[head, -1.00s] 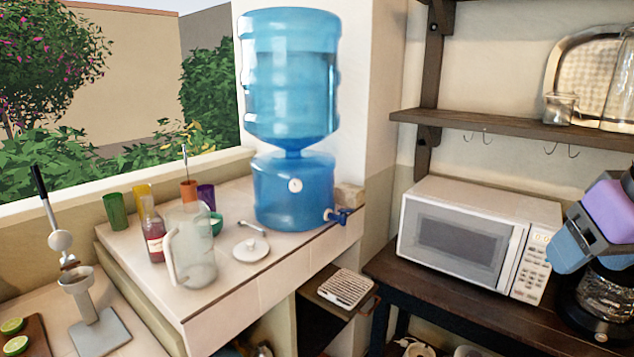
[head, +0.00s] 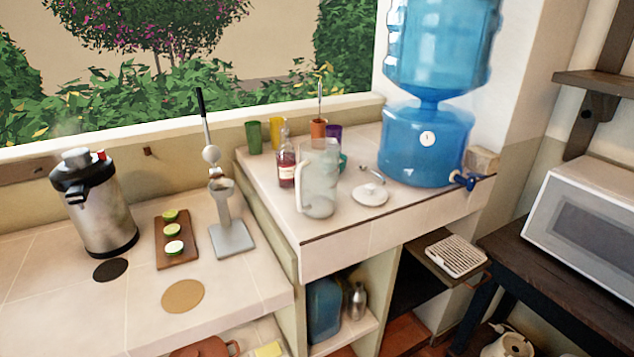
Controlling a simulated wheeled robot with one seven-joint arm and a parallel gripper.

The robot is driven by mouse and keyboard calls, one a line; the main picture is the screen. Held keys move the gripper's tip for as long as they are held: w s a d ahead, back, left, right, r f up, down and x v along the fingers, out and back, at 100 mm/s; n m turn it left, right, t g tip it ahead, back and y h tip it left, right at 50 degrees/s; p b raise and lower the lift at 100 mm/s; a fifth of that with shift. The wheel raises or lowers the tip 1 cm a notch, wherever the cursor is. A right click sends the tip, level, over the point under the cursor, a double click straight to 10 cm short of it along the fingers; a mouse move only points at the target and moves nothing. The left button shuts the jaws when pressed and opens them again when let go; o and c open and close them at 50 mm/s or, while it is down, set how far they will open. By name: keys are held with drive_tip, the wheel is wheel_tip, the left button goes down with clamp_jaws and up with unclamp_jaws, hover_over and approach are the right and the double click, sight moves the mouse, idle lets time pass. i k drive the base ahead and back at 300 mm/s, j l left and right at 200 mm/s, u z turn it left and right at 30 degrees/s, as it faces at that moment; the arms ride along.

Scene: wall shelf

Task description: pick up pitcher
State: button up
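A translucent, pale glass pitcher (head: 319,184) stands upright on the raised tiled counter (head: 350,233), near its front left part. Its handle is on the left side. A white round lid (head: 370,194) lies on the counter just right of the pitcher. A bottle of red liquid (head: 286,165) stands behind and left of the pitcher, close to its handle. My gripper does not show in the current head view.
Several coloured cups, including a green one (head: 254,137), stand behind. A large blue water dispenser (head: 420,140) is at right. A lever press (head: 228,220), cutting board (head: 176,254) and metal urn (head: 100,205) stand on the lower left counter. A microwave (head: 590,235) is far right.

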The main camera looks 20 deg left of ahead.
sight(317, 172)
drive_tip(key=i+j+u, duration=0.1)
drive_tip(key=u, duration=0.3)
drive_tip(key=i+j+u, duration=0.1)
drive_tip(key=u, duration=0.3)
drive_tip(key=i+u, duration=0.1)
drive_tip(key=u, duration=0.35)
drive_tip(key=i+u, duration=0.1)
drive_tip(key=u, duration=0.3)
drive_tip(key=i, duration=0.15)
